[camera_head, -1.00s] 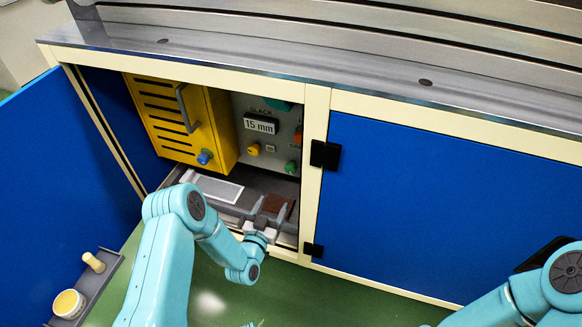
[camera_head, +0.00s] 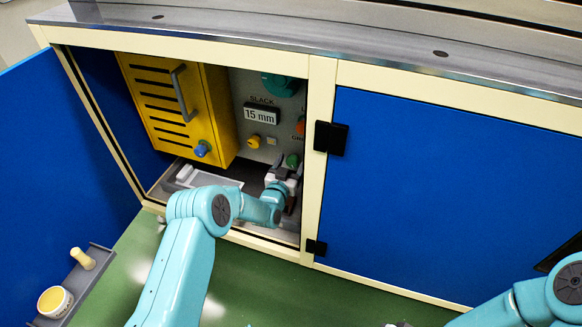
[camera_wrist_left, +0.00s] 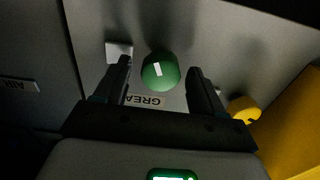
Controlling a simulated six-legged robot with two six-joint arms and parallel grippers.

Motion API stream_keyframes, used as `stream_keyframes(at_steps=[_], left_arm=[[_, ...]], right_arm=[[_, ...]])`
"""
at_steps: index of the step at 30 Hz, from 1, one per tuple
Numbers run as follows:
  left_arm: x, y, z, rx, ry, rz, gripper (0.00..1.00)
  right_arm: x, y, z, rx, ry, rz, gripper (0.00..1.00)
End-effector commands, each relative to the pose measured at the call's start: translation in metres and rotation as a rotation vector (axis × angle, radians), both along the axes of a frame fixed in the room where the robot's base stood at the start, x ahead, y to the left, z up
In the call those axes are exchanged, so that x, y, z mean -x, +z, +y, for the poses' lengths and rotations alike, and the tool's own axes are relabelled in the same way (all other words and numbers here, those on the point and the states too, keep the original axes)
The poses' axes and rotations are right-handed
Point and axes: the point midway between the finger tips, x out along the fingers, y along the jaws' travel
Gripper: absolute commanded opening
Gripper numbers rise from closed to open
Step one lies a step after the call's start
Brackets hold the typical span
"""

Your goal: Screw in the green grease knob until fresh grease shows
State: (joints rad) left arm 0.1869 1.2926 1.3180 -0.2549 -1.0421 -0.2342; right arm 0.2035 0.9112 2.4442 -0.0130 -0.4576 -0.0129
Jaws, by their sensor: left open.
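The green grease knob (camera_head: 292,160) sits low on the grey panel inside the open cabinet, with a pale mark on its face in the left wrist view (camera_wrist_left: 160,72). My left gripper (camera_head: 284,170) is at the knob in the head view. In the wrist view its two open fingers (camera_wrist_left: 161,85) stand on either side of the knob, with gaps visible on both sides. A label reading "GREA" is partly visible beside the knob. I see no fresh grease.
A yellow knob (camera_head: 254,141) is nearby on the panel, below a "15 mm" display (camera_head: 262,115). A yellow slotted box (camera_head: 178,110) with a blue knob (camera_head: 202,150) stands left. A grey tray (camera_head: 180,185) lies below. The cabinet frame post (camera_head: 317,170) is close on the right.

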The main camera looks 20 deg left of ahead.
Motion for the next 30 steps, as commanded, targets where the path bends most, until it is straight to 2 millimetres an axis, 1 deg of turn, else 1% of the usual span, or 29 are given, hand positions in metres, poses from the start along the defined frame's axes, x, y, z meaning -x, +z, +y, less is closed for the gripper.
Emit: stream_keyframes(at_steps=[6,7,8,9,12,19,23,30], left_arm=[[-0.0006,0.0003,0.0000,0.000,0.000,0.000,0.69],[-0.0005,0.0003,0.0000,0.000,0.000,0.000,0.66],[-0.0005,0.0003,0.0000,0.000,0.000,0.000,0.56],[-0.0004,0.0002,0.0001,0.000,0.000,0.000,0.43],[-0.0003,0.0002,0.0001,0.000,0.000,0.000,0.13],[-0.0003,0.0001,0.0000,-0.011,0.000,0.000,0.13],[-0.0003,0.0001,-0.0002,-0.049,0.000,-0.002,0.13],[-0.0006,-0.0001,-0.0008,-0.202,0.000,-0.007,0.13]], right_arm=[[-0.0004,0.0003,-0.0001,0.000,0.001,-0.001,0.43],[-0.0004,0.0003,-0.0001,0.000,0.001,-0.001,0.43],[-0.0004,0.0003,-0.0001,0.000,0.001,-0.001,0.43],[-0.0004,0.0003,-0.0001,0.000,0.000,-0.001,0.43],[-0.0004,0.0003,-0.0001,0.000,0.000,-0.001,0.43],[-0.0003,0.0002,0.0000,0.000,0.000,-0.001,0.43],[-0.0002,0.0002,0.0000,0.000,0.000,-0.001,0.43],[-0.0002,0.0002,0.0000,0.000,0.000,-0.001,0.43]])
